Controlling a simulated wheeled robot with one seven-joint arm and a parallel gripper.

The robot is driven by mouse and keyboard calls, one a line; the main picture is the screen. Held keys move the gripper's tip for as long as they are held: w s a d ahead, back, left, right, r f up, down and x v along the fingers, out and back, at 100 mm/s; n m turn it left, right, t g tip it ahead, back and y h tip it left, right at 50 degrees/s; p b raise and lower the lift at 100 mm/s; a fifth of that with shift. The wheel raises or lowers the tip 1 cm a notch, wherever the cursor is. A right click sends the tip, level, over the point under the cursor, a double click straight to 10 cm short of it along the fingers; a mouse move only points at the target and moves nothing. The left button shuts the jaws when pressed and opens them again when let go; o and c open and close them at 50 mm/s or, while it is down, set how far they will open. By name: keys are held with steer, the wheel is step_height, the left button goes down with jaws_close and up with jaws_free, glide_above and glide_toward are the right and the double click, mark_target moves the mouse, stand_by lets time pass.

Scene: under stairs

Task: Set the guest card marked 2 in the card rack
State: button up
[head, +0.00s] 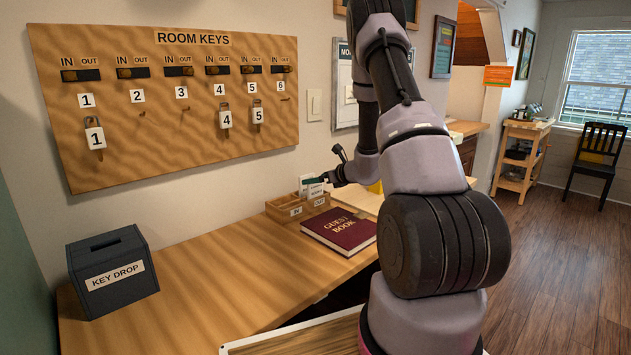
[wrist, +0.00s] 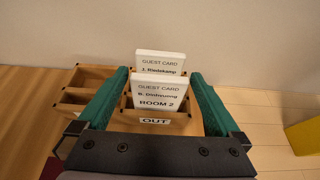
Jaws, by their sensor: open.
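The wooden card rack (head: 283,209) stands on the desk, with IN and OUT labels on its front; it also shows in the wrist view (wrist: 92,72). In the wrist view, the guest card marked ROOM 2 (wrist: 158,91) stands upright in the OUT side. A second guest card (wrist: 160,59) stands behind it, its lower part hidden. My gripper (wrist: 160,75) is open, with one green finger on each side of the ROOM 2 card and gaps between. In the head view, my gripper (head: 324,178) is small and partly hidden beside the rack.
A red guest book (head: 340,232) lies right of the rack. A key drop box (head: 113,273) stands at the desk's left. The room keys board (head: 170,130) hangs above. A yellow object (wrist: 305,136) lies at the right in the wrist view. The desk's middle is clear.

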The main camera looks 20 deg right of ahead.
steer(key=v, duration=1)
steer(key=s+a+r+n+g+y, duration=0.2)
steer(key=s+a+r+n+g, duration=0.1)
steer(key=s+a+r+n, duration=0.45)
steer(key=s+a+r+n+g+y, duration=0.3)
steer(key=s+a+r+n, duration=0.25)
steer(key=a+r, duration=0.4)
steer(key=s+r+n+h, duration=0.4)
steer(key=s+n, duration=0.3)
steer(key=s, duration=0.1)
steer(key=s+d+r+n+h, duration=0.1)
steer(key=s+r+n+h, duration=0.3)
steer(key=s+n, duration=0.3)
steer(key=s, duration=0.2)
steer(key=shift+s+n+t, duration=0.3)
steer(key=shift+d, duration=0.1)
